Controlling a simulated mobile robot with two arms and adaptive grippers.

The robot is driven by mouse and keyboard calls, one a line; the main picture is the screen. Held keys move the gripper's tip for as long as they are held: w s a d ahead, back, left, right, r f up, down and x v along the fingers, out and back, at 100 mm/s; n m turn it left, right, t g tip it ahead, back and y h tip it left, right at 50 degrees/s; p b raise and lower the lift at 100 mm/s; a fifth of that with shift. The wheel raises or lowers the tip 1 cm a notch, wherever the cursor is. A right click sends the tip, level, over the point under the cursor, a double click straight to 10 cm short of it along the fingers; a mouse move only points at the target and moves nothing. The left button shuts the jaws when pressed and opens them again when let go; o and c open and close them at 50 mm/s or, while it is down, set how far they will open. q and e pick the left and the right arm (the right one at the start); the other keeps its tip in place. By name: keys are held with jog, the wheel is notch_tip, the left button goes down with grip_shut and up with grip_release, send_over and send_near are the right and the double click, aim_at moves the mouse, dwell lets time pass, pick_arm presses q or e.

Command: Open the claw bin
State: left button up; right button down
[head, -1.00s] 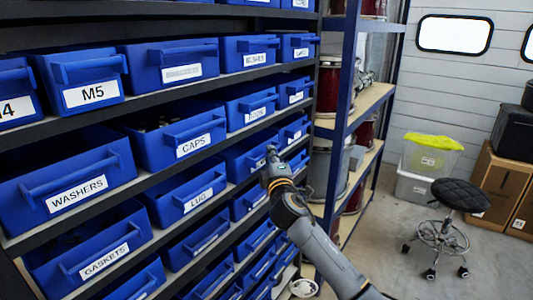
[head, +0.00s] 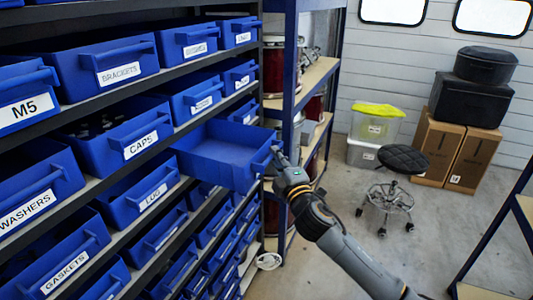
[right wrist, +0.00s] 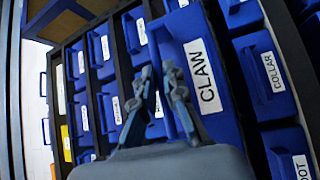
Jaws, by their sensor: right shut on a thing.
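The claw bin (head: 222,152) is a blue drawer-like bin, pulled well out of the shelf rack in the head view. Its inside shows and looks empty. In the right wrist view the bin's front (right wrist: 190,45) carries a white label reading CLAW. My right gripper (head: 275,157) is at the bin's front, shut on its handle; in the right wrist view its two fingers (right wrist: 159,72) reach up to the bin front. The handle is mostly hidden by the fingers. My left gripper is not in view.
Blue bins such as CAPS (head: 112,146) and LUG (head: 138,192) sit in rows around it. A blue-framed shelf with red drums (head: 274,70) stands just behind. A black stool (head: 403,158) and cardboard boxes (head: 455,152) stand to the right. The floor between is clear.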

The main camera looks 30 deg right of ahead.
jog(key=shift+f, duration=0.1)
jog(key=c, duration=1.4)
grip_release()
jog(key=shift+s, duration=0.1)
jog(key=s, duration=0.4)
jog(key=s+a+f, duration=0.1)
jog(key=s, duration=0.6)
jog(key=shift+s+a+f, duration=0.25)
jog(key=shift+s+f, duration=0.05)
jog(key=shift+s, duration=0.05)
